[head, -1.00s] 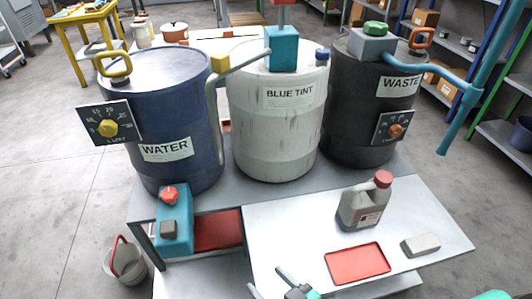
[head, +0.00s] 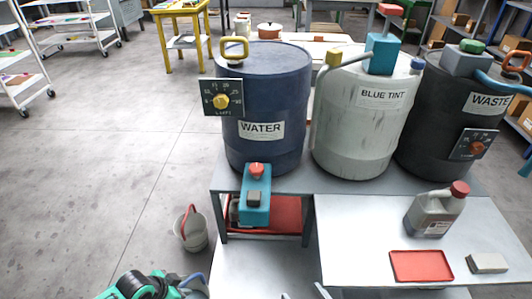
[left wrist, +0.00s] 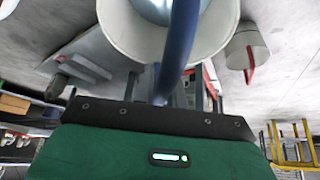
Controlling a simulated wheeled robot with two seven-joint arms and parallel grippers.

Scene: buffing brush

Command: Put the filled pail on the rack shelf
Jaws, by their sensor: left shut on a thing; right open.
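A pale pail (left wrist: 128,38) with a blue handle (left wrist: 181,45) hangs from my left gripper (left wrist: 160,98), which is shut on that handle. Something pale shows inside it, partly hidden by the handle. In the head view my left gripper (head: 183,284) is at the bottom left, with the blue handle (head: 195,278) beside it; most of the pail is cut off. My right gripper (head: 306,294) shows only as open fingertips at the bottom edge, by the bench. White wheeled racks (head: 75,42) with shelves stand at the upper left; I cannot tell which rack the task means.
A second pail (head: 196,237) with a red handle stands on the floor left of the bench (head: 330,215). Water (head: 285,95), blue tint (head: 350,140) and waste (head: 425,145) drums stand on the bench. A yellow table (head: 182,12) is farther back. The floor at left is clear.

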